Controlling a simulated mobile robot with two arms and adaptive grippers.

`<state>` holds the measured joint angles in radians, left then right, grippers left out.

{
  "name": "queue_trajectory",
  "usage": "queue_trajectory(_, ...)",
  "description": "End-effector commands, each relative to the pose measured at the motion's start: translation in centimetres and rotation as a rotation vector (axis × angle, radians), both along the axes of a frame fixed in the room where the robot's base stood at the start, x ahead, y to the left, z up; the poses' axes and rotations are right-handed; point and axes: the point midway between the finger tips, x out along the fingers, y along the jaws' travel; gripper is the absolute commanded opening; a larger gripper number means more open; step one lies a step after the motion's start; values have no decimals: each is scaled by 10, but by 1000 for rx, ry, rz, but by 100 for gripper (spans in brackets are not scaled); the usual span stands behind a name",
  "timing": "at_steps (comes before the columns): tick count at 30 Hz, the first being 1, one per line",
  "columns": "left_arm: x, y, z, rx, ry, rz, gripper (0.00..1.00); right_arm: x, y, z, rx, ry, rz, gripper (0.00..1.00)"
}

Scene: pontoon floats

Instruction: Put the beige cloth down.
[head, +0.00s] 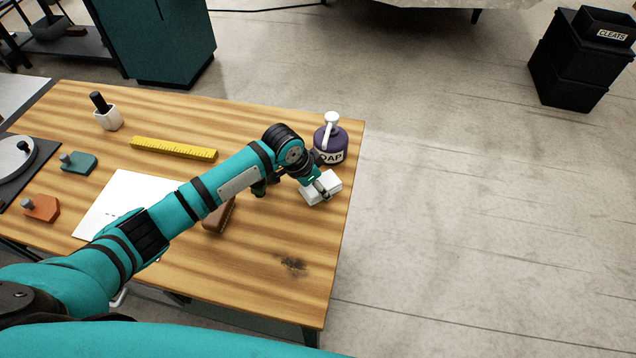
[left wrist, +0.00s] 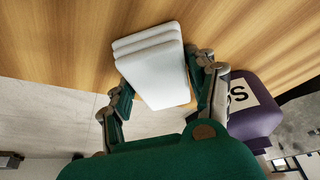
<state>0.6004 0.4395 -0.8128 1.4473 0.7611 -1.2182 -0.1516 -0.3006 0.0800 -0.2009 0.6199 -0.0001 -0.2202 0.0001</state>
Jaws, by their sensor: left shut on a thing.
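A folded, off-white cloth (head: 325,192) is at the right end of the wooden table, in front of the purple soap bottle. It shows in the left wrist view (left wrist: 155,65) as a stack of several flat layers. My left gripper (head: 318,186) is shut on it, with one finger on each side. I cannot tell whether the cloth touches the table top or is just above it. The right gripper is not in view.
The soap bottle (head: 331,143) stands close behind the cloth. A dark stain (head: 292,263) marks the table (head: 270,290) near its front right. A brown block (head: 217,216), white paper (head: 128,195) and yellow ruler (head: 173,149) lie to the left. Table around the stain is clear.

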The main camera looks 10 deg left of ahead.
Motion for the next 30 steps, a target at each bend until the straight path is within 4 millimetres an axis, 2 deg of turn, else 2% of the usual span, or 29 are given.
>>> queue_trajectory(1,-1,0,-4,1,3,-1,59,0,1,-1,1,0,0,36)
queue_trajectory(6,-2,0,-4,3,6,0,81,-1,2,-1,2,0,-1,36)
queue_trajectory(17,-1,1,0,3,4,1,81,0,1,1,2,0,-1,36)
queue_trajectory(23,-7,7,26,2,0,-1,81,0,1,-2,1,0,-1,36)
queue_trajectory(30,-22,21,75,1,-1,-2,81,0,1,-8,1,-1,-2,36)
